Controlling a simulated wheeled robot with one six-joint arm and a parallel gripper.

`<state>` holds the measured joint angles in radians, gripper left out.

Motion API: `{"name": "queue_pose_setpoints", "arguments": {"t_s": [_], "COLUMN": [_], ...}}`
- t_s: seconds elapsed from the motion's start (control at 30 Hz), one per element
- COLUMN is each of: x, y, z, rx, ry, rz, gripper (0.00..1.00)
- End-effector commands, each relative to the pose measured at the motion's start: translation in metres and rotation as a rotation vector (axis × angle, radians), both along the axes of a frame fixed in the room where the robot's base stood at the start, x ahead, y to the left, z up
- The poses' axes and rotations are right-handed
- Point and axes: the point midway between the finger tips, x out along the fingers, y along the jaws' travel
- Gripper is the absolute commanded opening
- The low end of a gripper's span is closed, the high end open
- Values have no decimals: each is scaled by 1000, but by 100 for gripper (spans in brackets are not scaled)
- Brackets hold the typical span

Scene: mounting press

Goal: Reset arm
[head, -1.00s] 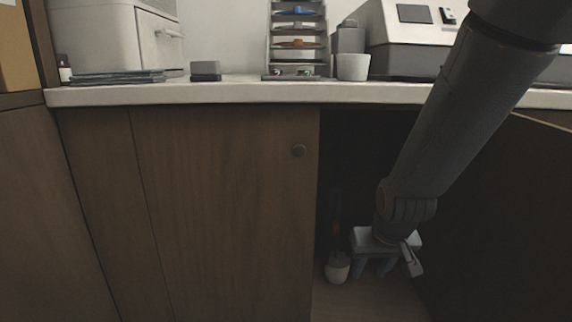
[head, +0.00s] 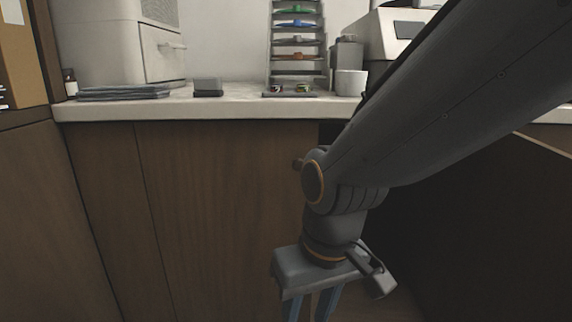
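My gripper (head: 310,308) hangs in front of the lower cabinet, pointing down at the bottom of the head view. Its two blue-grey fingers stand apart with nothing seen between them; their tips are cut off by the frame's bottom edge. My dark grey arm comes down from the upper right and covers much of the cabinet opening. The closed wooden cabinet door (head: 215,210) is behind and to the left of the gripper. The open cabinet door (head: 480,230) is at the right.
A pale counter (head: 230,108) runs above the cabinet. On it stand a white cabinet-like machine (head: 160,50), a dark stack (head: 122,92), a small grey block (head: 208,87), a rack (head: 296,48) with coloured pieces, a white cup (head: 350,82) and a larger machine (head: 405,32).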

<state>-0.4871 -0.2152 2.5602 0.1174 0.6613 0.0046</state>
Motion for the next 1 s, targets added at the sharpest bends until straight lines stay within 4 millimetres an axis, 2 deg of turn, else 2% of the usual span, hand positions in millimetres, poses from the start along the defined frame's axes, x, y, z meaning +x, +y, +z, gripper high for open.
{"name": "queue_pose_setpoints", "arguments": {"t_s": [0.2, 0.5, 1.0], "x": [-36, -76, -64], "y": [27, 47, 24], "z": [22, 46, 87], "rx": [11, 20, -2], "ry": [30, 66, 65], "rz": [100, 199, 105], "gripper": [38, 38, 38]}}
